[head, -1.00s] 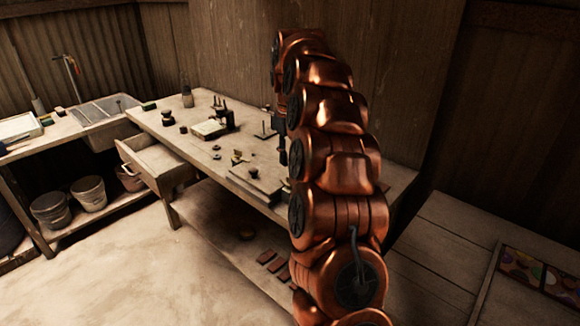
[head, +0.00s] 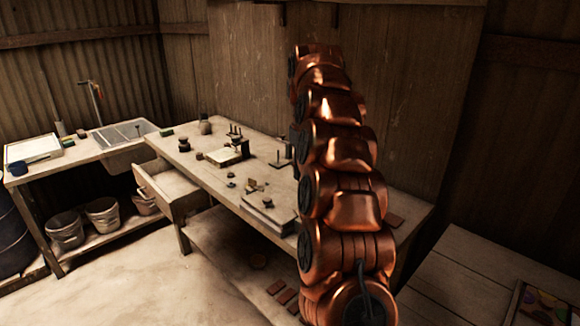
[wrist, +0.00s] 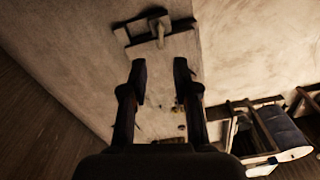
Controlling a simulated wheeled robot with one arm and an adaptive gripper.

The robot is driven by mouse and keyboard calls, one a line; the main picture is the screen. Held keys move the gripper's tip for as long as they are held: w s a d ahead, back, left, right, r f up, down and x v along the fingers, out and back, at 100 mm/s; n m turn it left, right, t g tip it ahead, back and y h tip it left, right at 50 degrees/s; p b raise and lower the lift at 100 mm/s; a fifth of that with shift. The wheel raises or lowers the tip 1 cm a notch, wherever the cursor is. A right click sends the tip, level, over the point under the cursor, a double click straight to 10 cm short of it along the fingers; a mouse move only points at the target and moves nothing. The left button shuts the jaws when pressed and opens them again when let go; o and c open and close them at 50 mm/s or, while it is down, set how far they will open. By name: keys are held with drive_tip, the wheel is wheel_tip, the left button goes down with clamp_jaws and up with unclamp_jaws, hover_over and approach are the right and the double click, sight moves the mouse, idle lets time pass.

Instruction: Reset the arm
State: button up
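My copper arm (head: 340,150) rises through the middle of the head view in front of the workbench. Its end hides my gripper there. In the wrist view my gripper (wrist: 159,70) has its two dark fingers apart, with nothing held between them. Beyond the fingers lies a pale surface with small items, too dark and small to name. A pale fixture (wrist: 160,32) with a dark part shows above the fingertips; I cannot tell what it is.
The workbench (head: 205,170) holds several small tools and a dark stand. Its drawer (head: 172,190) is pulled out. A sink (head: 124,133) is at the back left, with buckets (head: 66,230) below. A side table (head: 455,275) is at right. Floor at front left is clear.

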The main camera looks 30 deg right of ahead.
drive_tip(key=shift+a, duration=0.1)
drive_tip(key=s+a+n+p, duration=0.1)
drive_tip(key=s+a, duration=1.2)
drive_tip(key=a, duration=0.4)
drive_tip(key=s+a+f, duration=0.2)
drive_tip(key=s+f, duration=0.1)
drive_tip(key=s, duration=0.5)
drive_tip(key=s+a+f+g+p, duration=0.1)
drive_tip(key=s+a+f, duration=0.1)
drive_tip(key=s, duration=0.6)
drive_tip(key=s+a+f, duration=0.3)
drive_tip(key=s+f, duration=0.1)
drive_tip(key=s, duration=0.5)
drive_tip(key=shift+f+m+g, duration=0.25)
drive_tip(key=shift+m+g, duration=0.15)
